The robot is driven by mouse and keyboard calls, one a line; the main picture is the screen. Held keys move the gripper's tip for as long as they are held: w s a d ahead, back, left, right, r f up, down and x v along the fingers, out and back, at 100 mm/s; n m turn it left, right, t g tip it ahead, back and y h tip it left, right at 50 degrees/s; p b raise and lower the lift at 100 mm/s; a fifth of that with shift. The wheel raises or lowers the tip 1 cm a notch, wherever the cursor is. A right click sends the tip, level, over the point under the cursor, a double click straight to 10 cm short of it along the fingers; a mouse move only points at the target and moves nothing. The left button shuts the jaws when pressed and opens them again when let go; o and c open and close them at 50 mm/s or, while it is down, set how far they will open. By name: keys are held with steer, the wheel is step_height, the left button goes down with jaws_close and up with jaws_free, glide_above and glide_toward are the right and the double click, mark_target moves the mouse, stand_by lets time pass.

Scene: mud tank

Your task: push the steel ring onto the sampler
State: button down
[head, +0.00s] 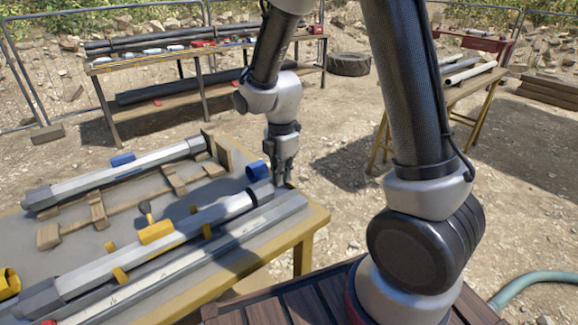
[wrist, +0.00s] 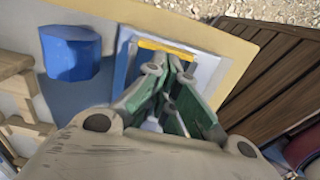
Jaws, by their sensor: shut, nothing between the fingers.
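The ring is not clearly visible there.
A blue cap (head: 257,170) stands close to the left of my gripper, also in the wrist view (wrist: 70,52). A second grey tube (head: 125,175) lies behind on wooden racks (head: 172,180). A long rail (head: 190,258) runs in front. Open ground lies beyond the table's right edge.

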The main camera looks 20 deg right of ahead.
mark_target(266, 181)
steer(key=shift+s+a, duration=0.2)
steer(key=shift+a, duration=0.35)
steer(key=a, duration=0.2)
steer(key=s+a, duration=0.1)
steer(key=a, duration=0.1)
steer(key=shift+s, duration=0.15)
